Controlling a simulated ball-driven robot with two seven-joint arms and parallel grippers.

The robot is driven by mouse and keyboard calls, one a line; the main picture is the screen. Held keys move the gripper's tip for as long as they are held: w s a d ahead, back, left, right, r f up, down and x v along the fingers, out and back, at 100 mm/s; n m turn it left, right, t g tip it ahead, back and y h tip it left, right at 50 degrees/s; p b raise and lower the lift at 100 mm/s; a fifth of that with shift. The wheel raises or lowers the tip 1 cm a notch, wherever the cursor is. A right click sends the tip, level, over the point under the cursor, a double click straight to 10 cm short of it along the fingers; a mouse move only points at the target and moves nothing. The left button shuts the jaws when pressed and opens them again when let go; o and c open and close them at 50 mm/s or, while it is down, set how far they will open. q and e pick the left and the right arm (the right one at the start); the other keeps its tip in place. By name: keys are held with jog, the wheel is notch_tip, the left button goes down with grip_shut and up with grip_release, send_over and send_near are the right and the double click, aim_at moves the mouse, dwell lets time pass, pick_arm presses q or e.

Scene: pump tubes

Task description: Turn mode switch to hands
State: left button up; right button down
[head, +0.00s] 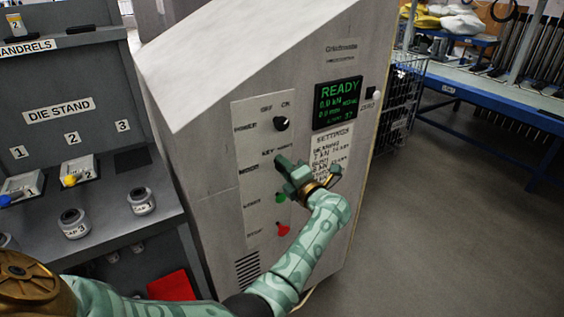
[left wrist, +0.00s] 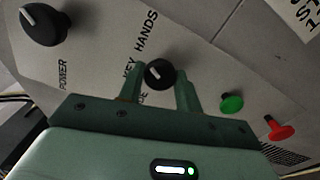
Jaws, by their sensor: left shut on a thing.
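The mode switch (left wrist: 160,73) is a round black knob with a small pale mark, below the KEY HANDS label in the left wrist view. My left gripper (left wrist: 160,86) has its green fingers on both sides of the knob and is shut on it. The mark is too small for me to read the setting surely. In the head view my left gripper (head: 284,174) is at the grey machine's control panel (head: 252,205) and hides the knob. My right gripper is not in view.
The power knob (head: 281,123) is above the gripper; green (head: 281,197) and red (head: 282,230) buttons are below. The display (head: 337,103) reads READY. A die stand (head: 57,112) with cups is at left. Open floor (head: 430,230) lies at right.

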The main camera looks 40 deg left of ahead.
pick_arm(q)
jog(key=shift+m+p, duration=0.8)
jog(key=shift+m, duration=0.5)
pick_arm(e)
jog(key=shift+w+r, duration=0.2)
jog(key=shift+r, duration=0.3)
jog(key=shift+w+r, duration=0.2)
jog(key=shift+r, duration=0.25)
pick_arm(q)
jog(key=shift+f+m, duration=0.1)
jog(key=shift+m, duration=0.2)
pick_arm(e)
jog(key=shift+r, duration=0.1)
pick_arm(q)
jog(key=o, duration=0.9)
jog(key=shift+o, duration=0.2)
